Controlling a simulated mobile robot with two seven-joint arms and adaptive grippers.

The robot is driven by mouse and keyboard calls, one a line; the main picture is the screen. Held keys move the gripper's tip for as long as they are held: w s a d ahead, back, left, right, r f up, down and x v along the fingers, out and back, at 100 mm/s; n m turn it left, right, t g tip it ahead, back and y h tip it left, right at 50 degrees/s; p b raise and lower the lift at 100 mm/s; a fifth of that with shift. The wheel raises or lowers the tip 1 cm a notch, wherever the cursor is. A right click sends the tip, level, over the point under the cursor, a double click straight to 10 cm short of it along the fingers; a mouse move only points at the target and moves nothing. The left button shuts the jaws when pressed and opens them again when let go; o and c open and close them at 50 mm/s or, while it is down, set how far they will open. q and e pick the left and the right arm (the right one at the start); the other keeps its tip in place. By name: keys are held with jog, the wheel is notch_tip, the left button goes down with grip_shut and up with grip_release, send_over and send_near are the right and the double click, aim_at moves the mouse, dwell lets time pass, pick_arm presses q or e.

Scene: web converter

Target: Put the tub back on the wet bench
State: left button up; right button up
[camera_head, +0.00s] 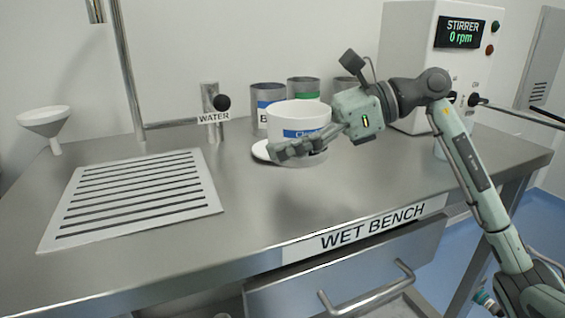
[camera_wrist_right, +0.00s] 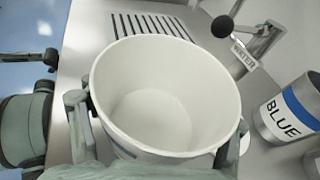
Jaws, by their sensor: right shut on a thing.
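A white tub (camera_head: 298,113) with a blue label is upright over the wet bench (camera_head: 250,215) in the head view. My right gripper (camera_head: 300,148) is shut on the tub, with its fingers across the lower part. A soft shadow lies on the bench below, and the tub appears to be held a little above the top. In the right wrist view the tub (camera_wrist_right: 160,95) is open and empty, with the right gripper's fingers (camera_wrist_right: 155,128) on either side of it.
A white disc (camera_head: 261,152) lies on the bench partly behind the tub. Behind stand a blue-banded can (camera_head: 262,96), a green-banded can (camera_head: 303,88) and the water tap (camera_head: 212,103). A slotted drain (camera_head: 135,195), funnel (camera_head: 45,122) and stirrer machine (camera_head: 430,75) flank them. The front middle is clear.

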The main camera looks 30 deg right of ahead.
aim_at(282, 179)
jog(key=shift+w+d+f, duration=0.2)
jog(key=shift+d+f, duration=0.05)
jog(key=shift+d, duration=0.15)
jog(key=shift+d+f, duration=0.15)
jog(key=shift+f, duration=0.05)
notch_tip(282, 179, down, 3)
jog(key=shift+w+f, duration=0.1)
jog(key=shift+f, duration=0.1)
pick_arm(q)
jog(key=shift+w+f, duration=0.1)
jog(key=shift+f, duration=0.6)
pick_arm(e)
jog(key=shift+f, duration=0.2)
jog(key=shift+f, duration=0.15)
jog(key=o, duration=1.6)
pick_arm(q)
jog(key=shift+s+r, duration=0.25)
jog(key=shift+r, duration=0.3)
